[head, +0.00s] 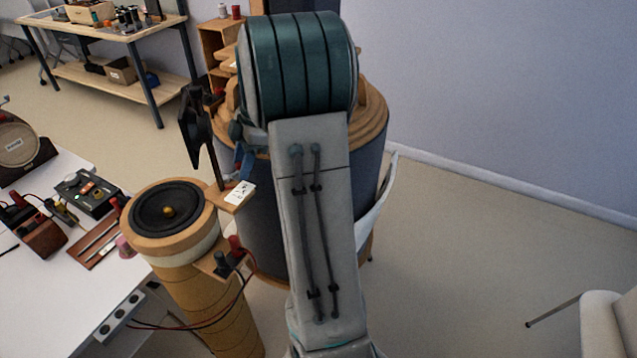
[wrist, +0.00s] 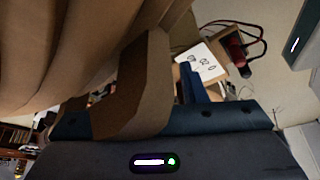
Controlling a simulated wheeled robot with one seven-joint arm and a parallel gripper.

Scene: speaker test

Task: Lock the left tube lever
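In the head view the left tube (head: 205,300) is a wooden column topped by a round black speaker cone (head: 165,212). A larger dark drum with a wooden rim (head: 372,110) stands behind my arm. My gripper (head: 243,155) is mostly hidden by my arm; a blue part of it shows beside the drum. In the wrist view a blue finger (wrist: 188,82) stands right of a brown angled piece (wrist: 143,85), close to the curved wooden rim. This piece may be the lever, but I cannot be sure. Contact and the finger gap are unclear.
A small white card (head: 240,192) sits on a wooden bracket beside the speaker, with red and black terminals (head: 235,245) and loose cables below. A white table (head: 50,290) with tools is at left. Open floor lies right, with a white chair (head: 608,325).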

